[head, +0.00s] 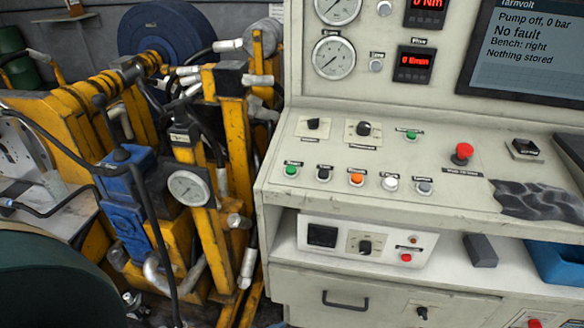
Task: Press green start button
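A green button (291,171) sits at the left end of the row on the sloped panel of the grey control console (330,205). A small label is above it, too blurred to read surely. A second, smaller green button or lamp (412,135) is higher up, right of two black knobs. Black, orange, white and grey buttons follow the first green button to the right. The screen (530,50) reads "Pump off, 0 bar", "No fault", "Bench: right", "Nothing stored". Neither of my grippers shows, and nothing covers the green buttons.
A red mushroom button (462,153) stands up on the right of the panel, near a dark crumpled cloth (535,200). A small box with knob and red buttons (350,240) is on the shelf below. Yellow machinery with hoses (210,190) fills the left.

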